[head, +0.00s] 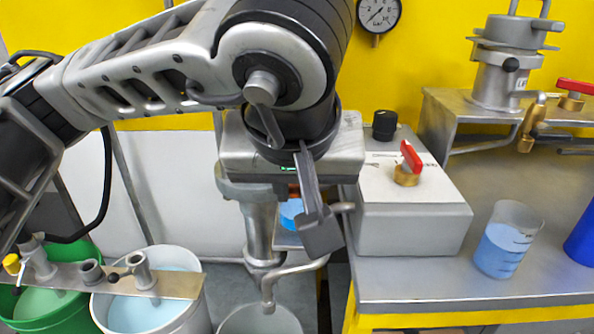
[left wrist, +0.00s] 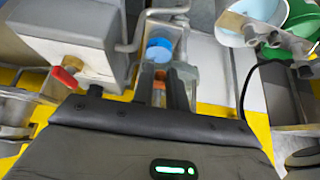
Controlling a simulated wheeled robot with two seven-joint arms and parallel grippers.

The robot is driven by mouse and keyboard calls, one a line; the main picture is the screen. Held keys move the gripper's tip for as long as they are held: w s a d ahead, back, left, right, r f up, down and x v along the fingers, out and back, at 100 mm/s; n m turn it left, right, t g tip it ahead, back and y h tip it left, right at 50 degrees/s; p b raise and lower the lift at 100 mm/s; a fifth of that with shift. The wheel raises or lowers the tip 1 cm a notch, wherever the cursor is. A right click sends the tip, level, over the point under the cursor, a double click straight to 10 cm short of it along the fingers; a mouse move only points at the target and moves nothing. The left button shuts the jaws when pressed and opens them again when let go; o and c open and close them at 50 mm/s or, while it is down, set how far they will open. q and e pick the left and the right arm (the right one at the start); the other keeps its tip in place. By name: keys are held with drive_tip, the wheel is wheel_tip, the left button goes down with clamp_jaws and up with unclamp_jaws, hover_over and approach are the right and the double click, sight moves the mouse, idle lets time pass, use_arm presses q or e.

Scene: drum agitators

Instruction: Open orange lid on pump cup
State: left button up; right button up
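My left gripper (head: 308,215) reaches down at the middle of the head view, in front of the pump. One finger shows plainly there; the other is mostly hidden. In the left wrist view its two fingers (left wrist: 162,88) are a small gap apart. A strip of the orange lid (left wrist: 159,92) shows in that gap; I cannot tell whether the fingers touch it. A small orange bit also shows behind the gripper in the head view (head: 296,192). My right gripper is out of view.
A grey box with a red-handled valve (head: 408,165) stands close right of the gripper. A beaker of blue liquid (head: 506,240) stands on the metal bench (head: 430,280). White (head: 150,310) and green (head: 40,305) drums are lower left. A bent pipe (head: 295,270) runs below the pump.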

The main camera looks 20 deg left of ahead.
use_arm(q)
drive_tip(key=shift+r, duration=0.3)
drive_tip(key=shift+w+r, duration=0.1)
drive_tip(key=shift+w+a+r+p, duration=0.1)
drive_tip(key=shift+w+r+p, duration=0.2)
drive_tip(key=shift+r, duration=0.25)
drive_tip(key=shift+w+a+r+p, duration=0.1)
drive_tip(key=shift+w+r+p, duration=0.15)
drive_tip(key=shift+r, duration=0.25)
drive_tip(key=shift+w+r, duration=0.15)
drive_tip(key=shift+r, duration=0.1)
drive_tip(key=shift+w+a+r+p, duration=0.15)
drive_tip(key=shift+w+r+p, duration=0.2)
drive_tip(key=shift+w+r, duration=0.1)
drive_tip(key=shift+w+a+r+p, duration=0.15)
drive_tip(key=shift+w+r+p, duration=0.2)
drive_tip(key=shift+w+r, duration=0.2)
drive_tip(key=shift+w, duration=0.1)
